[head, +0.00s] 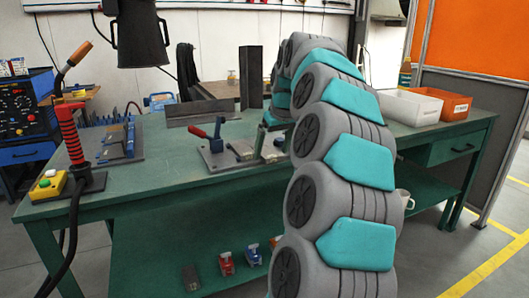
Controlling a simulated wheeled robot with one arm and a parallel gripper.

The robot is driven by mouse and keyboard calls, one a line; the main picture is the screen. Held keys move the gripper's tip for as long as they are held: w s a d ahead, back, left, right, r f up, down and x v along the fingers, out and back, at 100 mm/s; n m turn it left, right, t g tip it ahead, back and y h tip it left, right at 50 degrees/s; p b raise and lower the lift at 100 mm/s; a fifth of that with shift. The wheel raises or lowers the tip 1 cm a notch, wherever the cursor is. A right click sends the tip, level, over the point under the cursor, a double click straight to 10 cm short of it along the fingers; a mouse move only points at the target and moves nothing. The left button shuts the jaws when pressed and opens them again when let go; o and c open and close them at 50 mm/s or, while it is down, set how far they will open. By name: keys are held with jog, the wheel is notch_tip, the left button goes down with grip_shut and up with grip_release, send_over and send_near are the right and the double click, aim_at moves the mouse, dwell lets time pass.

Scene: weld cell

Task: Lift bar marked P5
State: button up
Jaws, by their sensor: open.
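No P5 mark is readable in the head view, so I cannot tell which piece is the bar. A long dark metal bar (205,110) lies on the green workbench (180,178), left of my arm. A dark upright metal piece (250,78) stands behind it. A clamp fixture with a red handle (198,132) sits on the bench, with small grey metal pieces (241,151) beside it. My gripper (266,130) points down over the bench just right of this fixture. It is open, small in view and partly hidden by my arm; I see nothing held.
White (409,107) and orange (444,104) bins stand at the bench's right. A red-handled torch (70,135), a yellow button box (48,184) and a blue fixture (115,143) are at left. A dark hood (138,35) hangs above. Small clamps (226,263) lie on the lower shelf.

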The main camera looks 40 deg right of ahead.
jog(key=shift+w+f, duration=0.15)
jog(key=shift+f, duration=0.25)
jog(key=shift+c, duration=0.4)
jog(key=c, duration=1.3)
